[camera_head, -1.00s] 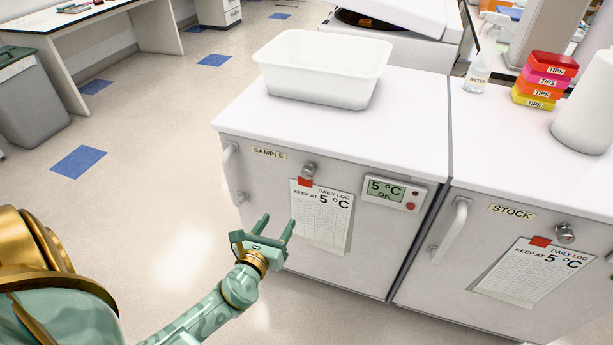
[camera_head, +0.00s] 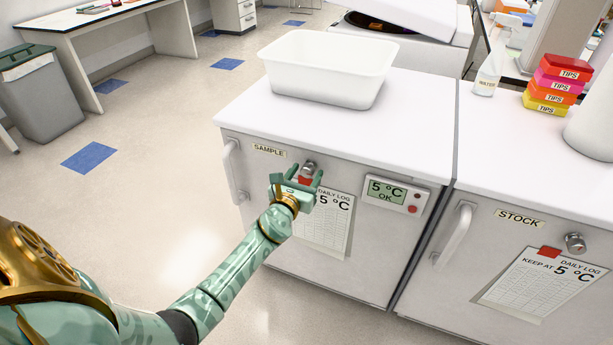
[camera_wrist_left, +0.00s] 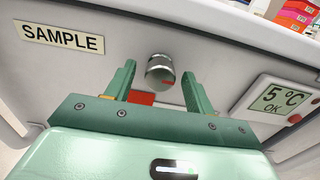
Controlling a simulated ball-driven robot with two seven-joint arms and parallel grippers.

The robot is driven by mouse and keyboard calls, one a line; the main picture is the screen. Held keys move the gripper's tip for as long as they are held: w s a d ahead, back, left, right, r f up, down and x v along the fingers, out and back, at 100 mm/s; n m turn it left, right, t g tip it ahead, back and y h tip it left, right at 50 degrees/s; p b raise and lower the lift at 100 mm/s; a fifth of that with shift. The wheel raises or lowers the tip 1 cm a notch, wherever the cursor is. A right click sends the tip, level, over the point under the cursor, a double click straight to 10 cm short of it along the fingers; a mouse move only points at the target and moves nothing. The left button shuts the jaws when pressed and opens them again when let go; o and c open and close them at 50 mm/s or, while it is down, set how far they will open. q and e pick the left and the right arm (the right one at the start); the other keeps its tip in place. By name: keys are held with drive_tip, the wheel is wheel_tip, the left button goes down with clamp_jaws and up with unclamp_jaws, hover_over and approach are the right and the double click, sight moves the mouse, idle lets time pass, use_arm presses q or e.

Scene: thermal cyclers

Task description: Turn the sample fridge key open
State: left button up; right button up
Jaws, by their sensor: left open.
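The sample fridge (camera_head: 360,245) is the left white unit, with a SAMPLE label (camera_head: 269,151) at its upper left. Its key lock, a round silver knob (camera_head: 308,168), sits near the top of the door above the red clip of the daily log (camera_head: 330,222). My left gripper (camera_head: 298,182) is open in front of the door, just below the knob. In the left wrist view the knob (camera_wrist_left: 160,70) shows between and beyond the two open fingertips, which do not visibly grip it. The knob's lower edge and key slot are hard to make out. My right gripper is not in view.
The sample fridge has a vertical handle (camera_head: 235,170) at left and a display (camera_head: 394,194) reading 5 °C OK at right. A white bin (camera_head: 328,70) stands on top. The stock fridge (camera_head: 460,290) with its own lock (camera_head: 575,243) is at right.

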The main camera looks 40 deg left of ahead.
use_arm(q)
drive_tip(key=shift+w, duration=0.1)
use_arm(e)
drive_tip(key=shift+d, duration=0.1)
use_arm(q)
drive_tip(key=c, duration=1)
drive_tip(key=shift+n, duration=0.3)
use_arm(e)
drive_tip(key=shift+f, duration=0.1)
use_arm(q)
drive_tip(key=n+b, duration=0.1)
drive_tip(key=n, duration=0.3)
drive_tip(key=shift+f, duration=0.15)
drive_tip(key=n+b, duration=0.1)
drive_tip(key=n, duration=0.8)
drive_tip(key=shift+n, duration=2.2)
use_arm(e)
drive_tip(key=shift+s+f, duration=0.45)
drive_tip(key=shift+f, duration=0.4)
